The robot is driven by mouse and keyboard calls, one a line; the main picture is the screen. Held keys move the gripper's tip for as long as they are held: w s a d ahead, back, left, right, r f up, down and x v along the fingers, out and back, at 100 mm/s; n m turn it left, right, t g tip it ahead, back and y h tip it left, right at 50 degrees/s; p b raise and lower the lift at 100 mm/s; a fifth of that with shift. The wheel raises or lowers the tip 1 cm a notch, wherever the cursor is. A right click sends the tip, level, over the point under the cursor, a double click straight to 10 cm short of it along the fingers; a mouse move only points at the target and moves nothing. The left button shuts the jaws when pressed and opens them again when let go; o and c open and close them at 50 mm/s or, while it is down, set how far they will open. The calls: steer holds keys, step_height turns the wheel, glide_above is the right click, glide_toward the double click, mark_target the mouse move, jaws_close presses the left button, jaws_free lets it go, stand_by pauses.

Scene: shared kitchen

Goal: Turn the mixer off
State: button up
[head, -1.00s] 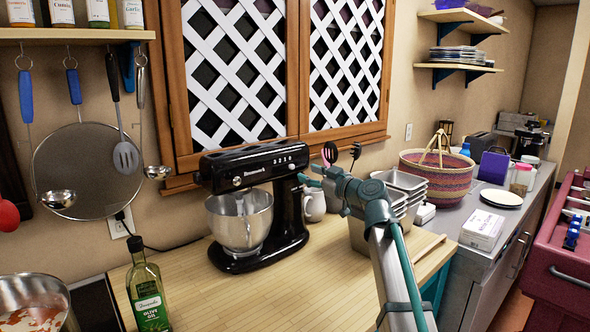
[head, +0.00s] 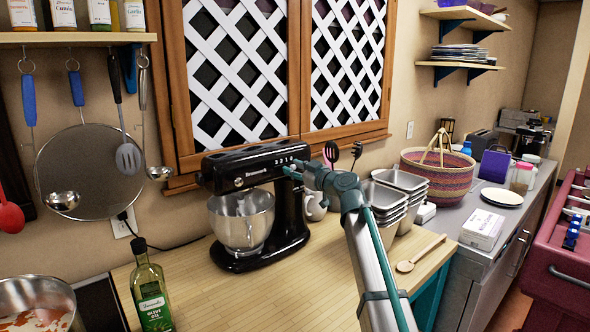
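A black stand mixer (head: 262,160) with a steel bowl (head: 241,221) stands upright on the wooden counter, left of centre. Small marks or controls show along the upper front edge of its head, and a round silver knob (head: 239,182) sits on the side near the left end. My gripper (head: 288,173) points left at the right end of the mixer head. Its tip overlaps the head in the picture; I cannot tell whether it touches. The fingers are too small and edge-on to tell open from shut. Whether the mixer is running cannot be seen.
An olive oil bottle (head: 151,290) and a pot (head: 35,304) stand at the front left. Stacked metal pans (head: 397,190), a wooden spoon (head: 421,253) and a woven basket (head: 437,176) are right of my arm. The counter in front of the mixer is clear.

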jaws_close()
steer(key=w+d+b, duration=0.1)
steer(key=b, duration=0.2)
steer(key=shift+w+d+r+b, duration=0.1)
steer(key=shift+w+d+b, duration=0.2)
steer(key=shift+w, duration=0.05)
steer(key=shift+o, duration=1.8)
jaws_free()
steer(key=shift+d, duration=0.15)
